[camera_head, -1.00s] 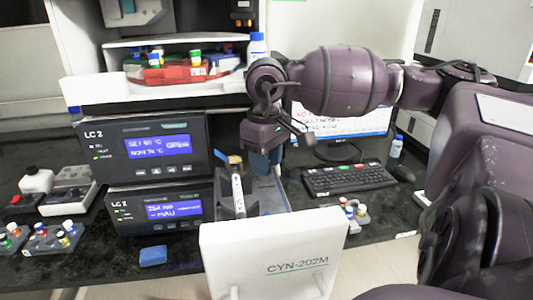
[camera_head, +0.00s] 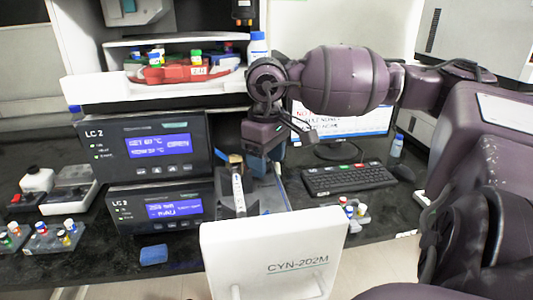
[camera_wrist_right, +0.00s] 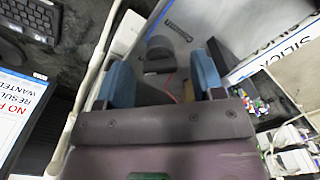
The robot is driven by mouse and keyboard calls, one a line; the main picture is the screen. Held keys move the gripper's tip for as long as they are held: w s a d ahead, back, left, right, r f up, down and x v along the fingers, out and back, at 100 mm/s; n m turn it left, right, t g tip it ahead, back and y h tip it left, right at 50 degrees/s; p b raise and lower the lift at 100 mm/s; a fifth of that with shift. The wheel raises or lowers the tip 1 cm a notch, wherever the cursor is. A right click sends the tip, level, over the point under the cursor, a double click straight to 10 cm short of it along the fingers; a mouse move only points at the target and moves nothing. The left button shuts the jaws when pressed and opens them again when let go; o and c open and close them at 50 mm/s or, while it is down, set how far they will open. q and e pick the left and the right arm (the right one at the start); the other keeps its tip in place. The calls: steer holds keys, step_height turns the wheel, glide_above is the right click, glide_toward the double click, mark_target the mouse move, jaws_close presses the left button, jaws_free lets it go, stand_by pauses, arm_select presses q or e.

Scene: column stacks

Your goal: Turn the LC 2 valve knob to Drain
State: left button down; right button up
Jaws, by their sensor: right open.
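The LC 2 unit (camera_head: 108,152) is a black box with a blue display, stacked on a similar black unit (camera_head: 125,214) at left. My right gripper (camera_head: 264,164) has blue fingers and hangs just right of these units, pointing down. In the right wrist view it is open (camera_wrist_right: 163,72) and empty. A dark rounded part (camera_wrist_right: 159,45), perhaps the valve knob, shows beyond and between its fingers on a grey panel (camera_wrist_right: 185,20). It appears apart from both fingers. The knob's pointer and setting cannot be read. My left gripper is out of view.
A white CYN-202M box (camera_head: 270,248) stands in front. A keyboard (camera_head: 345,179) and a vial rack (camera_head: 353,212) are at right, a blue block (camera_head: 153,255) at left front. A white shelf (camera_head: 160,88) overhangs the units.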

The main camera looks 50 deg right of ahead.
steer(key=shift+r, duration=0.1)
step_height(320, 180, up, 11)
steer(key=shift+f, duration=0.2)
stand_by(0.4)
stand_by(0.5)
